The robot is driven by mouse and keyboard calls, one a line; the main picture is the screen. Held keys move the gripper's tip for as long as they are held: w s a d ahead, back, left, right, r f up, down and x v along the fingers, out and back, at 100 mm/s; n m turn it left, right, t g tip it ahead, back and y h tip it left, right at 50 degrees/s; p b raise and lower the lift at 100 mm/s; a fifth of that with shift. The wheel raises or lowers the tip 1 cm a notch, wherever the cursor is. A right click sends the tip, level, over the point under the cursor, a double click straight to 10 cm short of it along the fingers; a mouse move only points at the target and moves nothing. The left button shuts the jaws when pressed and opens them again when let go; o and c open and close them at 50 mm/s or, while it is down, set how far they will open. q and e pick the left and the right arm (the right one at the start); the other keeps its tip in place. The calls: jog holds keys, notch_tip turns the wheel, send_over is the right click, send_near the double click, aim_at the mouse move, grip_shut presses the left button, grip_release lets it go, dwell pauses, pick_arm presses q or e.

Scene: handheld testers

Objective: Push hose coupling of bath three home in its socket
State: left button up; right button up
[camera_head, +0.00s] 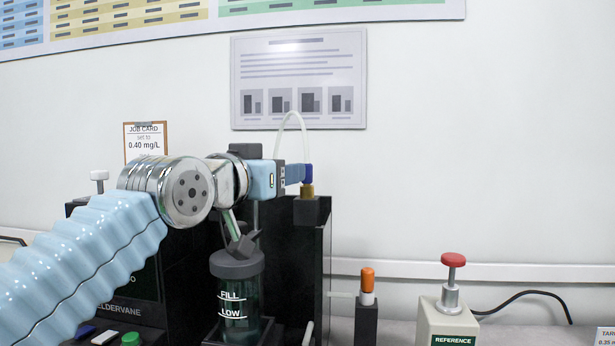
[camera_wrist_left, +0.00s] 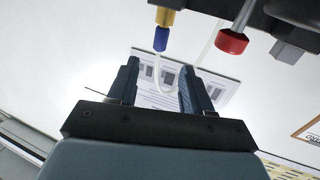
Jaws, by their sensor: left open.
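The hose coupling, a dark blue collar (camera_head: 309,174), sits at the top of a brass socket (camera_head: 307,191) on a dark block. A thin white hose (camera_head: 291,118) loops up from it. In the left wrist view, which is upside down, the coupling (camera_wrist_left: 161,39) lines up with the brass socket (camera_wrist_left: 165,17). No clear gap shows between them, and how deep it sits cannot be told. My left gripper (camera_head: 297,173) is level with the coupling and overlaps it at its left. In the wrist view its fingers (camera_wrist_left: 158,68) are apart, with nothing gripped and the hose loop seen between them. My right gripper is out of view.
A black tester housing (camera_head: 290,265) stands below my arm, with a vial (camera_head: 236,290) marked FILL and LOW. A red-capped knob (camera_wrist_left: 232,42) shows beside the coupling. An orange-tipped post (camera_head: 367,282) and a REFERENCE box (camera_head: 448,320) with a red knob stand right.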

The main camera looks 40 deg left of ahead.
aim_at(307, 166)
pick_arm(q)
jog(key=p+x, duration=0.2)
jog(key=x, duration=0.8)
jog(key=shift+r, duration=0.15)
grip_shut()
